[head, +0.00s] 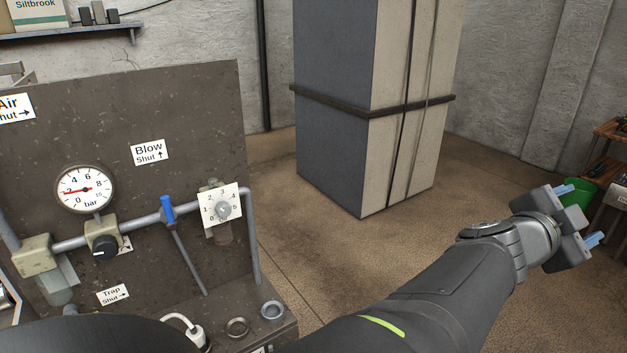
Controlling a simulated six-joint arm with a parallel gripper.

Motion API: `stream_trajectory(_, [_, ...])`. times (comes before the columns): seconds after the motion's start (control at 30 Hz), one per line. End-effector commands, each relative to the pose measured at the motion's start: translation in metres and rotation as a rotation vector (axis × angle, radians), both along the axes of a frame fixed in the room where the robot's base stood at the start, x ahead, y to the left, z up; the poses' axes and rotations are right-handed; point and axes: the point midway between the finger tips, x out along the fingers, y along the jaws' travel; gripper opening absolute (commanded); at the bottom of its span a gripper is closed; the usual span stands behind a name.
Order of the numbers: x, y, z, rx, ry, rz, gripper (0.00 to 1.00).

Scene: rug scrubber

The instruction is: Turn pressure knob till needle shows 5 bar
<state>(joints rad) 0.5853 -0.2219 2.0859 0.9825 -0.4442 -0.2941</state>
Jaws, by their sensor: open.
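The round pressure gauge (85,189), marked in bar, is on the dark panel at the left. Its red needle points left, at about 2. A black knob (103,247) sits just below the gauge on a beige pipe fitting, with a small arrow label beside it. My gripper (579,214) is at the far right, open and empty, with blue fingertips. It is far from the gauge and the black knob and touches neither.
A blue-handled valve (168,210) and a small grey knob (222,209) on a white numbered dial are right of the black knob. A tall strapped cabinet (370,110) stands behind. A green bucket (577,192) is near my gripper. Open floor lies between panel and gripper.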

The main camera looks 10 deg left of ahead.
Motion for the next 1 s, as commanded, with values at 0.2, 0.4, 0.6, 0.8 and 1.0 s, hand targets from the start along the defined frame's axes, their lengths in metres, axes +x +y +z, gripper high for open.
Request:
stream_trajectory(0.2, [-0.015,-0.044,0.007,0.004,-0.080,-0.272,0.63])
stream_trajectory(0.4, [0.014,-0.016,-0.006,-0.008,-0.037,-0.289,0.63])
stream_trajectory(0.6, [0.060,0.051,-0.021,-0.052,0.043,-0.126,0.63])
stream_trajectory(0.8, [0.098,0.136,-0.037,-0.122,0.126,0.076,0.63])
stream_trajectory(1.0, [0.117,0.226,-0.052,-0.210,0.194,0.278,0.63])
